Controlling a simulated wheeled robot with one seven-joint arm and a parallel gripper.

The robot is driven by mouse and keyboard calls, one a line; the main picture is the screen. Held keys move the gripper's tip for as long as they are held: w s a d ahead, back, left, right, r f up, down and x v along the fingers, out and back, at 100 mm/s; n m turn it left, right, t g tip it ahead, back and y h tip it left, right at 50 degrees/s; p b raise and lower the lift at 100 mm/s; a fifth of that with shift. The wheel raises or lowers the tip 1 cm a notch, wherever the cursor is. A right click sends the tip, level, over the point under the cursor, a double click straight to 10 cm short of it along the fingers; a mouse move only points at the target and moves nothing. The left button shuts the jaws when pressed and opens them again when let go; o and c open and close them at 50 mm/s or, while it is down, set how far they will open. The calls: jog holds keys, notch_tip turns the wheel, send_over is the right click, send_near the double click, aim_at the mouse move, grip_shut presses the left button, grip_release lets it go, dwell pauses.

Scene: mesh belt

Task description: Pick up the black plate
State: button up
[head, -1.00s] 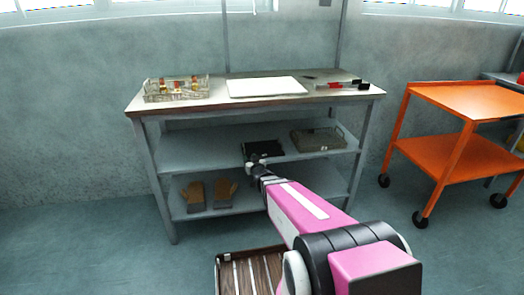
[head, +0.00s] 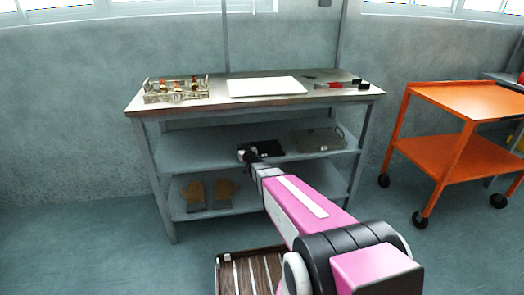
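The black plate (head: 267,147) lies on the middle shelf of the workbench, a little right of the shelf's centre. My pink and black arm reaches up to it from the lower right. My gripper (head: 247,153) is at the plate's left front edge, very close to it. The gripper is small and dark here, so I cannot tell whether its fingers are apart, or whether they touch the plate.
A wire basket (head: 318,141) sits right of the plate on the same shelf. Work gloves (head: 210,194) lie on the bottom shelf. The bench top (head: 220,102) above holds a basket of jars (head: 176,90), a white board (head: 267,87) and tools. An orange cart (head: 463,150) stands at right.

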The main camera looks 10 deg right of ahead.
grip_shut()
dwell(1.4)
